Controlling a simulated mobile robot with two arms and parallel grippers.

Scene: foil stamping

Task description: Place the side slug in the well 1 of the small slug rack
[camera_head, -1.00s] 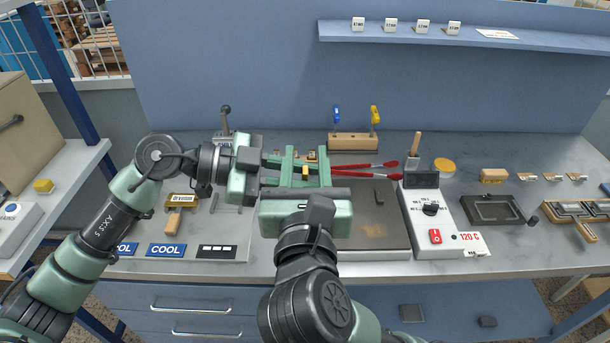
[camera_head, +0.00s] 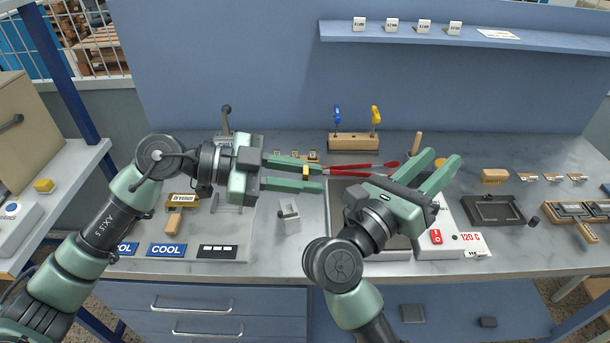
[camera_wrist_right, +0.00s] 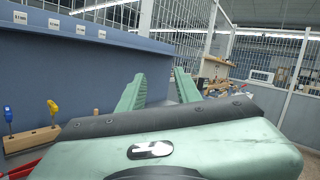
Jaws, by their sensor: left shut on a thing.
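My left gripper (camera_head: 320,176) points right above the bench. It is shut on a small brass-yellow piece (camera_head: 306,172), which appears to be the side slug; only a little of it shows between the fingers. Behind these fingers is a low wooden holder with small pale tags (camera_head: 295,154), partly hidden; it may be the small slug rack, but its wells cannot be made out. My right gripper (camera_head: 443,158) is open and empty over the control box, pointing up and right. Its parted fingers also show in the right wrist view (camera_wrist_right: 160,90).
Red-handled tongs (camera_head: 370,166) lie behind the grippers. A wooden stand with blue and yellow handled tools (camera_head: 353,142) stands at the back. A small grey block (camera_head: 289,216) stands below my left gripper. A plate (camera_head: 338,215) is partly under my right arm. Wooden block (camera_head: 495,176) stands right.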

